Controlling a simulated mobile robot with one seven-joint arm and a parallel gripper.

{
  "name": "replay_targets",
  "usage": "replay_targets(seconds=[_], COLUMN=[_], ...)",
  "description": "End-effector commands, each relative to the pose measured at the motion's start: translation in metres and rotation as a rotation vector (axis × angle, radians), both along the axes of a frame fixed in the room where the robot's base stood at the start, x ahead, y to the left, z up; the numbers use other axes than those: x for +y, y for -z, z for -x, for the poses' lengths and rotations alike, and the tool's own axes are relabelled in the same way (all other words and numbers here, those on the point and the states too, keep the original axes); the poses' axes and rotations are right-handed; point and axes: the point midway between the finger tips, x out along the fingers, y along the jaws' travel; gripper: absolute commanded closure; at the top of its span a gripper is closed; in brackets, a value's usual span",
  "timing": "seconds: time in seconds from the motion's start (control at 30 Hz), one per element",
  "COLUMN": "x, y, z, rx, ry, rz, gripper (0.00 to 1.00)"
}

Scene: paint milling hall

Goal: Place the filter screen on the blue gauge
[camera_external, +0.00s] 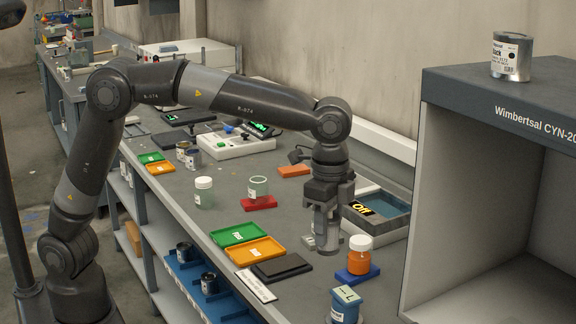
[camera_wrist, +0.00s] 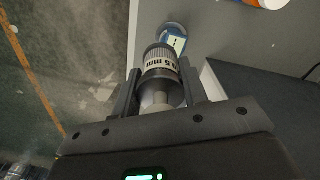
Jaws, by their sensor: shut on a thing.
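My gripper (camera_external: 327,208) is shut on a grey cylinder (camera_external: 326,237), upright above the bench. In the wrist view, my gripper (camera_wrist: 160,88) grips this cylinder (camera_wrist: 161,62), whose white band reads about "0.5 mm"; it looks like the filter screen. A blue round container (camera_external: 344,308) with a pale label on its top stands at the bench's front edge. It also shows in the wrist view (camera_wrist: 172,32), just beyond the cylinder and partly hidden by it. A flat blue block (camera_external: 368,276) lies under an orange jar (camera_external: 359,256). I cannot tell which blue thing is the gauge.
A green tray (camera_external: 235,235), an orange tray (camera_external: 254,251) and a black plate (camera_external: 282,268) lie left of my gripper. A grey cabinet (camera_external: 460,85) bounds the right side.

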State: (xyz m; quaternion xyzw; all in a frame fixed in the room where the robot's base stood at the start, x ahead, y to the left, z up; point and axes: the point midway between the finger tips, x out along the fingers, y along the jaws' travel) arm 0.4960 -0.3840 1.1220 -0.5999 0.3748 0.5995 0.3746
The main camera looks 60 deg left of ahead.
Motion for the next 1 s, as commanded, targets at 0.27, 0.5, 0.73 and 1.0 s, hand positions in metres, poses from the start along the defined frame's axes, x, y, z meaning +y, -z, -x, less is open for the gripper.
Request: replay_targets(seconds=[0.27, 0.5, 0.73, 1.0], x=[-0.059, -0.064, -0.044, -0.029], y=[-0.010, -0.002, 0.030, 0.056], z=[0.063, 0.061, 0.012, -0.029], rx=[-0.001, 0.001, 0.001, 0.000], ry=[0.120, 0.138, 0.136, 0.139], rz=[0.000, -0.003, -0.003, -0.001], gripper=[0.89, 0.89, 0.89, 0.89])
